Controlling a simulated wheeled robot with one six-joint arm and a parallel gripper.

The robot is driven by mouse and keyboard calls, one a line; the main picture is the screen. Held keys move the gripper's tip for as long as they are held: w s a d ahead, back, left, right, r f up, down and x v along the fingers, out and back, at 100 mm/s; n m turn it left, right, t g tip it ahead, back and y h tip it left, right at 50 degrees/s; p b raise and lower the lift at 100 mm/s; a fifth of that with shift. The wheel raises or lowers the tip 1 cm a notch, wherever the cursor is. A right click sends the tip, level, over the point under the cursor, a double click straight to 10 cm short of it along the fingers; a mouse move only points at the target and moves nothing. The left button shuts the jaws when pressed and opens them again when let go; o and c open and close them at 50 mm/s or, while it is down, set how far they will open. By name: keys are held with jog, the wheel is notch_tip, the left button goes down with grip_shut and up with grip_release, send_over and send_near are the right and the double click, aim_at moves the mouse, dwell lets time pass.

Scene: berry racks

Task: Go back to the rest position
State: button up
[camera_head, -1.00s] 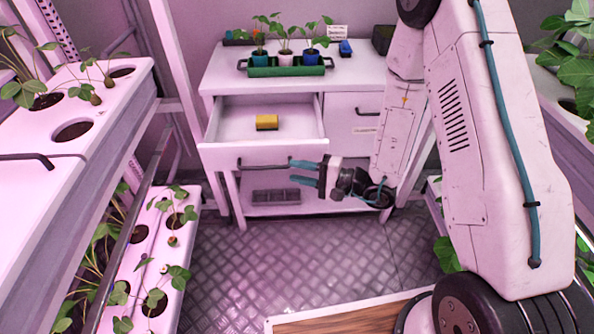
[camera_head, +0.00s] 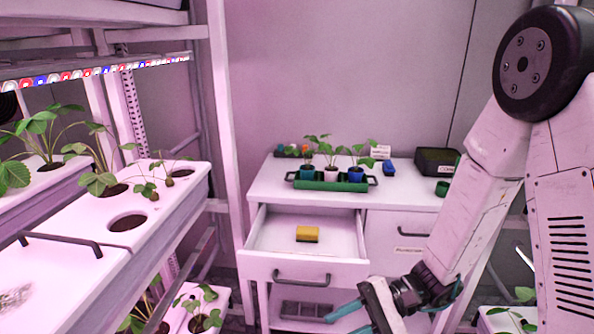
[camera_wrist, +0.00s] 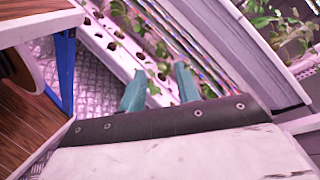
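My gripper (camera_head: 342,324) shows at the bottom edge of the head view, in front of the open drawer and below its handle. Its two teal fingers are apart in the wrist view (camera_wrist: 160,88), with nothing between them. The open drawer (camera_head: 300,269) of the white cabinet (camera_head: 410,206) holds a yellow sponge-like block (camera_head: 307,234). The drawer's dark handle (camera_head: 301,277) is clear of the fingers. The lower part of my gripper is cut off by the frame in the head view.
A green tray (camera_head: 330,185) with several potted seedlings stands on the cabinet, near a blue object (camera_head: 389,169) and a dark box (camera_head: 437,161). A planter rack (camera_head: 110,250) fills the left side. The wrist view shows a planter channel (camera_wrist: 118,58) and a wooden surface (camera_wrist: 30,120).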

jog(key=s+d+r+n+t+h, duration=0.2)
jog(key=s+d+r+h, duration=0.4)
jog(key=d+r, duration=0.3)
jog(key=s+d+r+n+t+h, duration=0.3)
jog(key=s+d+r+h, duration=0.3)
jog(key=d+r+h, duration=0.2)
notch_tip(320, 180, up, 2)
jog(key=shift+d+r+t+h, duration=0.15)
jog(key=shift+d+t+h, duration=0.15)
jog(key=shift+d+t, duration=0.1)
